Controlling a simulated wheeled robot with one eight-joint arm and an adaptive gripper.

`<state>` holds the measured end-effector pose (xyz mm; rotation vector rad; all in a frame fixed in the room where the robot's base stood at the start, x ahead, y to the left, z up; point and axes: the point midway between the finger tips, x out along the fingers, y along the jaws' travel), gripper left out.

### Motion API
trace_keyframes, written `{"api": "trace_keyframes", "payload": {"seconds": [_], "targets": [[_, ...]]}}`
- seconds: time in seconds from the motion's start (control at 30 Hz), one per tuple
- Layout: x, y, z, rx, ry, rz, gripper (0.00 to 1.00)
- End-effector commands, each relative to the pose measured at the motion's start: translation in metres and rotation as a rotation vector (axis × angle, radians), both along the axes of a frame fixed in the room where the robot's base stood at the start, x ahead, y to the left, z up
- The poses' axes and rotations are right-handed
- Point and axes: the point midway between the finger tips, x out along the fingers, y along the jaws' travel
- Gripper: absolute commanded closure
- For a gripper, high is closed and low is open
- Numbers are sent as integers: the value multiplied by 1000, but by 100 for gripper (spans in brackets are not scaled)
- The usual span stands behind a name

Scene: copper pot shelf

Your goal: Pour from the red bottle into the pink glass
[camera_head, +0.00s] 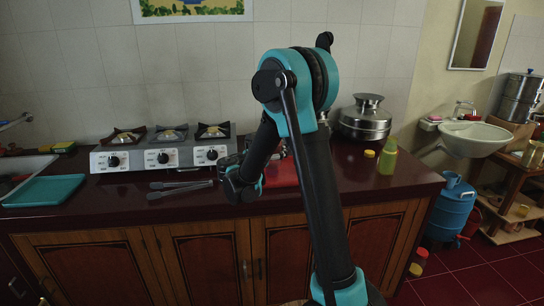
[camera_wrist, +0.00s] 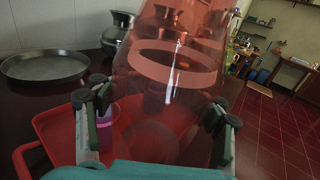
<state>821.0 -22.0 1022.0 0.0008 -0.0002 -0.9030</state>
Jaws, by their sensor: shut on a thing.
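In the wrist view a large, see-through red bottle (camera_wrist: 165,85) with a pale ring fills the middle, between the fingers of my gripper (camera_wrist: 158,118). My gripper is shut on it. A small pink-purple piece (camera_wrist: 103,138) shows behind the left finger, low over the red tray; it looks like the pink glass, mostly hidden. In the head view my wrist and arm cover the middle of the counter, and I cannot make out the bottle or glass clearly there.
A red tray (camera_wrist: 55,130) lies on the dark counter. A three-burner stove (camera_head: 160,157), tongs (camera_head: 180,188), a steel pot (camera_head: 366,118), a yellow-green bottle (camera_head: 388,156) and a yellow lid (camera_head: 369,153) are around it. A round metal pan (camera_wrist: 45,65) lies behind. The front right counter looks clear.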

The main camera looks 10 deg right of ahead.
Motion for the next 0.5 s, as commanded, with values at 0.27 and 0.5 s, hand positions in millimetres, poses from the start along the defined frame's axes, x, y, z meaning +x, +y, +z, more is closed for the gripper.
{"api": "trace_keyframes", "payload": {"seconds": [0.27, 0.5], "targets": [[0, 0, 1, 0, 1, 0, 90], [0, 0, 15, 0, 1, 0, 90]]}}
